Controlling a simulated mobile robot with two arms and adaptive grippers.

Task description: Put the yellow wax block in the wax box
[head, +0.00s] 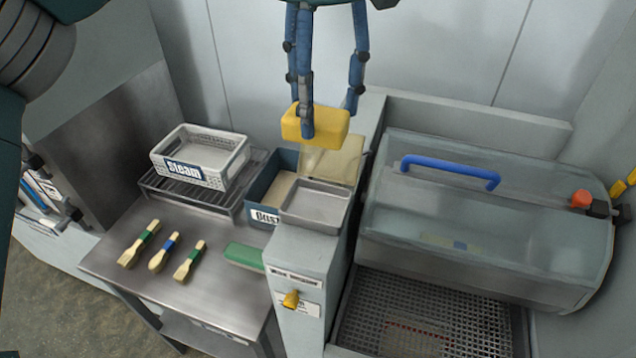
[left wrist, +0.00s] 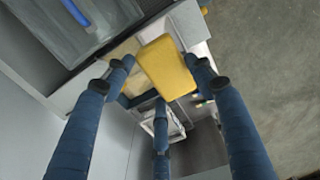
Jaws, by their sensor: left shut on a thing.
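The yellow wax block (head: 316,123) is held in the blue fingers of my left gripper (head: 325,115), at the top middle of the head view. It is up in the air above the wax box. In the left wrist view the block (left wrist: 166,68) sits between the fingertips. An open, shallow grey metal box (head: 316,205), seemingly the wax box, stands on a light grey pedestal. A translucent yellowish lid (head: 338,163) stands raised at its back. The inside of the box looks empty. My right gripper is not in view.
A blue bin (head: 262,190) labelled "Dust" adjoins the box on the left. A white "Steam" basket (head: 203,160) sits on a rack. A press with a clear cover and blue handle (head: 450,170) stands right.

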